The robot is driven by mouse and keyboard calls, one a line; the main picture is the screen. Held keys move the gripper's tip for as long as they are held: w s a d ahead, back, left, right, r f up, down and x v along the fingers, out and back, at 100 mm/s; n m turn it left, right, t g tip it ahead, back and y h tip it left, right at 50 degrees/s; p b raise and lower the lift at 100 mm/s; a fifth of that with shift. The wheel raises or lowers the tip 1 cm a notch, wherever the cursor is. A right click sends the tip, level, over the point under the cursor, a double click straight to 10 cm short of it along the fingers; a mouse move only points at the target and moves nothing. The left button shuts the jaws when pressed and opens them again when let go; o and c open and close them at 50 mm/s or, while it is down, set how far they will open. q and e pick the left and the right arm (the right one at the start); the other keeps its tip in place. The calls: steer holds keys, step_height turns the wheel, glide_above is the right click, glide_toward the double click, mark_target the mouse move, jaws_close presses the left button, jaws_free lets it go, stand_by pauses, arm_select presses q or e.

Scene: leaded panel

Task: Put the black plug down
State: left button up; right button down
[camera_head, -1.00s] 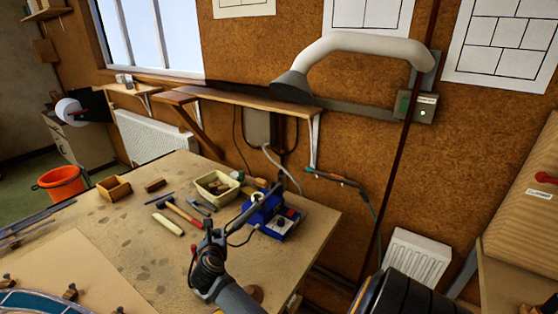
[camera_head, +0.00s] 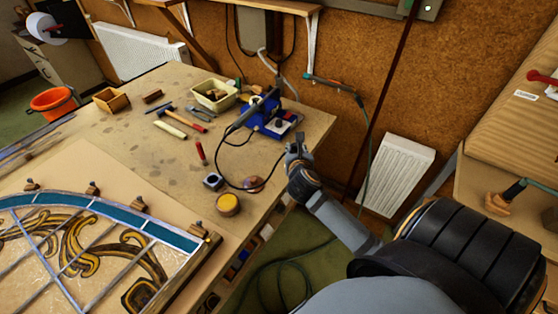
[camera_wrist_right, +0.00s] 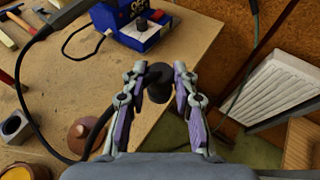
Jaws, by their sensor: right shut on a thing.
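My right gripper (camera_head: 297,152) is shut on the black plug (camera_wrist_right: 159,84), near the bench's right edge in the head view. In the right wrist view the plug shows between the two fingertips of the right gripper (camera_wrist_right: 160,82). In the head view the fingers mostly hide it. In the wrist view the plug overlaps the bench edge, with green floor showing beyond; its height above the bench is unclear. A black cable (camera_wrist_right: 38,140) loops over the bench towards the gripper. My left gripper is not in view.
A blue soldering station (camera_head: 270,120) stands on the bench (camera_head: 130,130) near the gripper. The leaded panel (camera_head: 90,250) fills the front left. A white radiator (camera_head: 395,175) is at right.

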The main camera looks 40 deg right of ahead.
steer(key=s+a+r+n+t+y, duration=0.1)
steer(key=s+a+r+n+y, duration=0.1)
steer(key=s+a, duration=0.25)
steer(key=shift+y, duration=0.3)
steer(key=w+f, duration=0.2)
steer(key=w, duration=0.2)
steer(key=w+d+f+b, duration=0.1)
steer(key=w+f, duration=0.2)
steer(key=w, duration=0.1)
steer(key=w+f, duration=0.3)
steer(key=w, duration=0.1)
steer(key=shift+d+f+b, duration=0.15)
steer(key=shift+d+b, duration=0.2)
steer(key=shift+w+d+f, duration=0.15)
steer(key=shift+w+f, duration=0.25)
steer(key=shift+f, duration=0.15)
step_height(320, 180, down, 3)
steer(key=shift+w+f, duration=0.15)
steer(key=shift+f, duration=0.1)
steer(key=shift+f, duration=0.1)
